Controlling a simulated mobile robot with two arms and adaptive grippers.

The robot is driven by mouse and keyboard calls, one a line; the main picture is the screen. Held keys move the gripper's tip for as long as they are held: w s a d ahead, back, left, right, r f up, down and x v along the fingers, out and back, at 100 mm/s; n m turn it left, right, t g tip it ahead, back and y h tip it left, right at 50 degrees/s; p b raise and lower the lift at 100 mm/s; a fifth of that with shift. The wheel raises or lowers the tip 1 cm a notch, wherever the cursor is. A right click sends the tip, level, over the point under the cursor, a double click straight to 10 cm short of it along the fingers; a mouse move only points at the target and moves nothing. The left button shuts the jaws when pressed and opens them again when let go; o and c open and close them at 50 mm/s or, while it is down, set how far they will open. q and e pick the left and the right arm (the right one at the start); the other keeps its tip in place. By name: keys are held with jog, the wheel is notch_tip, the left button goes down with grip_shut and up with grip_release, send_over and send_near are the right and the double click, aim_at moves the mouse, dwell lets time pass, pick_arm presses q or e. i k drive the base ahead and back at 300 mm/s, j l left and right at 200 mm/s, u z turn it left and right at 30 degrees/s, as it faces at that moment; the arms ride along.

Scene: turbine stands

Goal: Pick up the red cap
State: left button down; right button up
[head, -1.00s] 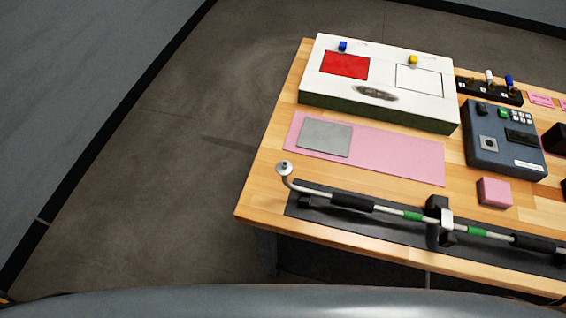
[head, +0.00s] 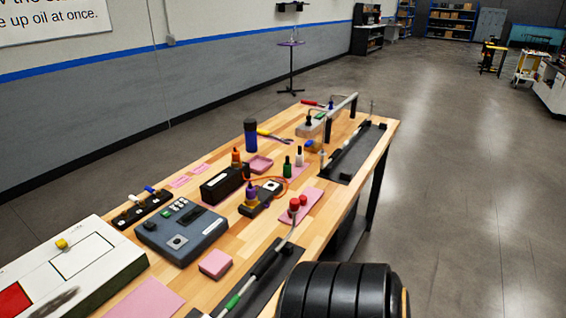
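Two small red round-topped pieces, which look like red caps, stand side by side at the right edge of the bench in the head view: one red cap (head: 294,204) and a second red cap (head: 303,200) just right of it. They are over a pink mat (head: 313,202), close to the far end of a thin rod (head: 270,256). They are small, and I cannot tell whether they sit on something. Neither of my grippers is in view.
The wooden bench (head: 225,255) holds a blue-grey device (head: 183,231), a black box (head: 222,184), an orange-topped bottle (head: 236,156), a dark blue bottle (head: 251,135) and small green and white bottles (head: 299,157). Open floor (head: 470,220) lies to the right.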

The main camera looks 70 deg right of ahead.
aim_at(303, 199)
jog(key=z, duration=2.45)
